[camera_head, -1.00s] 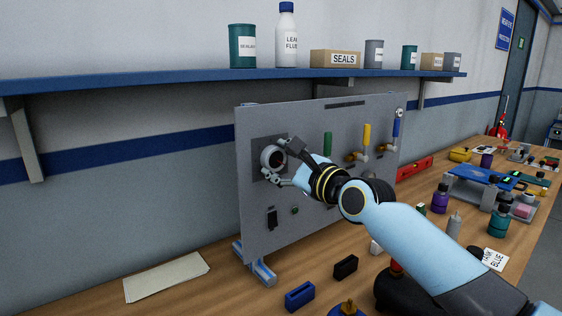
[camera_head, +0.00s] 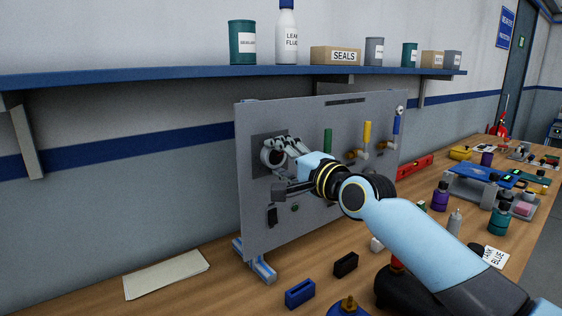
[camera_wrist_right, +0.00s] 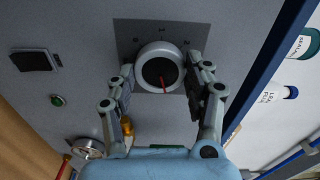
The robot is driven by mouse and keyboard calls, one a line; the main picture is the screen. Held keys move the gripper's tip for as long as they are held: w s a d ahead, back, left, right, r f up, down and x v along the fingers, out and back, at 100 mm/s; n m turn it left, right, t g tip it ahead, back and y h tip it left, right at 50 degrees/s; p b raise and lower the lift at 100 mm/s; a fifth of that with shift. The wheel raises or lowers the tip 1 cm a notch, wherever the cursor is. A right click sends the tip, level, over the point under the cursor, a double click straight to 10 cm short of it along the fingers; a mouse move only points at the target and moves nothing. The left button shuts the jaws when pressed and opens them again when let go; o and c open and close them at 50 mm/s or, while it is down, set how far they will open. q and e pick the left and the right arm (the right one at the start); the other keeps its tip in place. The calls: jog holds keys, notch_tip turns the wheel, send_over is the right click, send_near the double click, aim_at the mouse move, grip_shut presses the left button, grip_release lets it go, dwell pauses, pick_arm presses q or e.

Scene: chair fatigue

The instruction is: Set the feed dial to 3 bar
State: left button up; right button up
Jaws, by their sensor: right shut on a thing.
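The feed dial (camera_head: 270,158) is a round white knob with a dark face on a dark plate, at the left of the upright grey panel (camera_head: 300,228). In the right wrist view the dial (camera_wrist_right: 143,52) sits between the two fingers, and its red pointer (camera_wrist_right: 164,84) points down in the picture, slightly right. My left gripper is not in view.
A green (camera_head: 328,140), a yellow (camera_head: 367,132) and a blue handle (camera_head: 397,125) are on the panel right of the dial. A black switch (camera_head: 272,217) is below it. A blue shelf (camera_head: 200,75) runs above. Small parts lie on the bench in front.

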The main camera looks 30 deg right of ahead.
jog(key=n+b, duration=0.1)
jog(key=n, duration=0.2)
jog(key=shift+f+n, duration=0.15)
jog(key=shift+n, duration=0.25)
jog(key=n+b, duration=0.1)
jog(key=n, duration=0.2)
jog(key=shift+n, duration=0.3)
jog(key=n+b, duration=0.2)
jog(key=n, duration=0.2)
jog(key=shift+n+b, duration=0.75)
jog(key=shift+n, duration=0.95)
jog(key=o, duration=1.2)
